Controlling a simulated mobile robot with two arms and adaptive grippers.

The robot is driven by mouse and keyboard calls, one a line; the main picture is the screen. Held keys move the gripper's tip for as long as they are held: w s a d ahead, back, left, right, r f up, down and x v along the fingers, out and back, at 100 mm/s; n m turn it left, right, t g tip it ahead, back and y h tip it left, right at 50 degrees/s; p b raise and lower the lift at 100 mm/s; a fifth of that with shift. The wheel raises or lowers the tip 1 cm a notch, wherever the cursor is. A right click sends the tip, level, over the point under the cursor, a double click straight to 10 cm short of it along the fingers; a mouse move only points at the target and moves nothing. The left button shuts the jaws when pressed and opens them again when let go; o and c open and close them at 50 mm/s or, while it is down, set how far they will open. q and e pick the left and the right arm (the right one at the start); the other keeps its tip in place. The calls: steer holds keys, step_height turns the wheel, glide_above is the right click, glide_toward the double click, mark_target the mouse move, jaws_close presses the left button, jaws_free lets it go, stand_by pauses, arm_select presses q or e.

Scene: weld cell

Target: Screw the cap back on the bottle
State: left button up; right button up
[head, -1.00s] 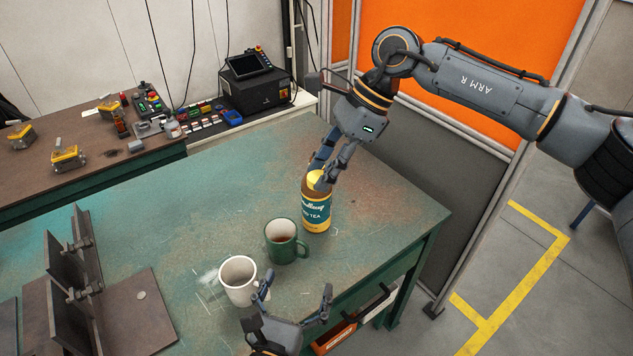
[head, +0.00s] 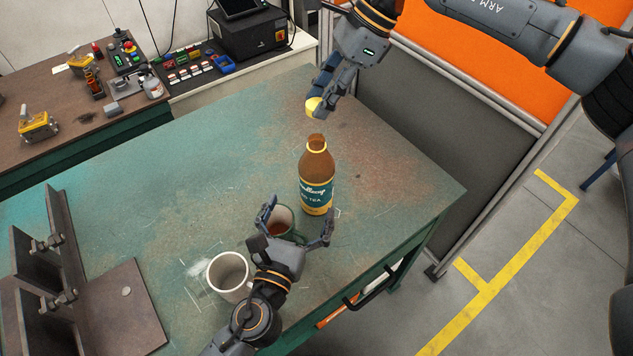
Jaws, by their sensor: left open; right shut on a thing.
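The bottle (head: 316,178), amber with a teal and yellow label, stands upright on the green table with its neck uncapped. My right gripper (head: 316,105) is shut on the yellow cap (head: 313,106) and holds it in the air above the bottle, apart from the neck. My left gripper (head: 298,222) is open, its fingers spread, low in front of the bottle; it overlaps the green mug in the picture. Whether it touches the mug or the bottle I cannot tell.
The green mug (head: 279,217) is partly hidden behind my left gripper. A white mug (head: 214,278) stands left of my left wrist. Steel brackets on a plate (head: 128,315) lie at the left. The table (head: 190,170) is clear left of the bottle.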

arm_select(q)
steer(key=x, duration=1.1)
steer(key=shift+d, duration=0.1)
arm_select(e)
steer(key=shift+s, duration=0.1)
arm_select(q)
steer(key=shift+c, duration=0.4)
steer(key=c, duration=1.7)
arm_select(e)
glide_above(310, 146)
steer(key=w+d, duration=0.1)
steer(key=d, duration=0.1)
steer(key=shift+w+d+f, duration=0.1)
steer(key=shift+f, duration=1.1)
steer(key=shift+w+d+f, duration=0.1)
steer(key=shift+f, duration=1.1)
steer(key=shift+a+f, duration=0.1)
steer(key=shift+f, duration=0.8)
steer(key=shift+f, duration=0.5)
